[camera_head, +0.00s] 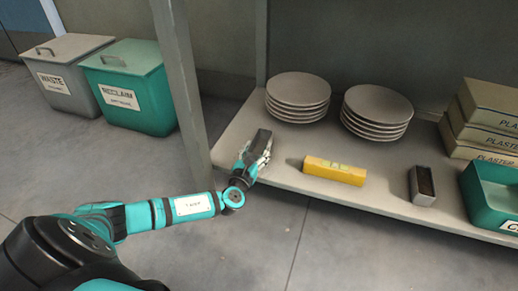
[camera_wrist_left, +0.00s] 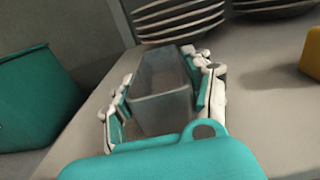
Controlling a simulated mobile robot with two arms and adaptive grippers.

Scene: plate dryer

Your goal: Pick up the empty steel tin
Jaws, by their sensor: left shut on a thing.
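A grey rectangular steel tin (camera_head: 260,141) is at the left end of the shelf, in my left gripper (camera_head: 256,157). In the left wrist view the tin (camera_wrist_left: 163,102) is between the two fingers, which press on its long sides. Its open top shows a bare grey inside. I cannot tell whether its base touches the shelf. A second steel tin (camera_head: 423,198) stands farther right on the shelf with dark brown stuff in it. My right gripper is not in view.
A grey post (camera_head: 183,85) rises close left of the gripper. Waste (camera_head: 62,78) and reclaim (camera_head: 128,90) bins stand behind.

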